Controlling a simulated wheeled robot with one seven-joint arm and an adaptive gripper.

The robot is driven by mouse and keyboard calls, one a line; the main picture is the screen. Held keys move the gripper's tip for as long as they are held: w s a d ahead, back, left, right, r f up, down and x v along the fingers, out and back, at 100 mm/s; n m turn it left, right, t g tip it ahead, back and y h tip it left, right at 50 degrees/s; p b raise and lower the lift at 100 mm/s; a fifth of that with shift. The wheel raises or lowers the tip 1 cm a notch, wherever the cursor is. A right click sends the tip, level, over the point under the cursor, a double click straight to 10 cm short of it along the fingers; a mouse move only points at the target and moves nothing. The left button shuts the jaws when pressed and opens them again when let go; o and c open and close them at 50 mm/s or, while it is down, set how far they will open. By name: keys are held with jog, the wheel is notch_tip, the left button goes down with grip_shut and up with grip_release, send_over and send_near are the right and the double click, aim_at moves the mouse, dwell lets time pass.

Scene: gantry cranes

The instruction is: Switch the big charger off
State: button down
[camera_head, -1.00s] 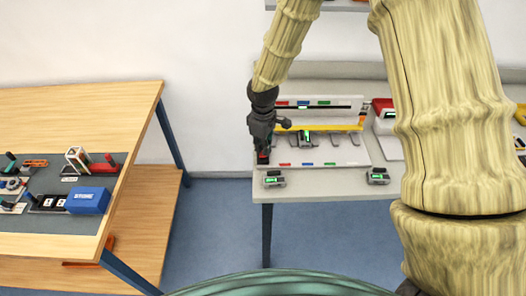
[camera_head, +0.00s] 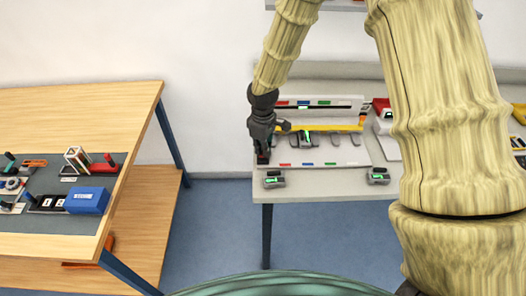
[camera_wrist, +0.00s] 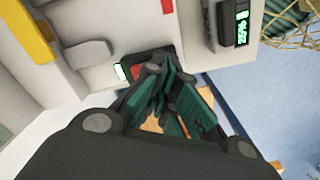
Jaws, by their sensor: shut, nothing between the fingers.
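The big charger (camera_head: 345,152) is a long white unit on the white bench, with a yellow strip and grey slots. A battery with a green display (camera_head: 306,137) sits in one slot. My gripper (camera_head: 262,150) is shut and empty, pointing down at the charger's front left corner. In the wrist view, my fingers (camera_wrist: 168,85) are over a dark-framed switch (camera_wrist: 138,70) with a red part, beside a small green light (camera_wrist: 121,72). The fingers hide much of the switch. I cannot tell whether they touch it or which way it is set.
Two small dark devices with green displays lie along the bench's front edge, one at left (camera_head: 274,180) and one at right (camera_head: 378,176). A red-topped unit (camera_head: 384,106) stands right of the charger. A wooden table (camera_head: 120,95) with a blue box (camera_head: 87,200) is at left.

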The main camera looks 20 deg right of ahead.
jog(key=shift+f, duration=0.25)
jog(key=shift+r, duration=0.15)
jog(key=shift+r+p, duration=2.6)
jog(key=shift+r, duration=0.75)
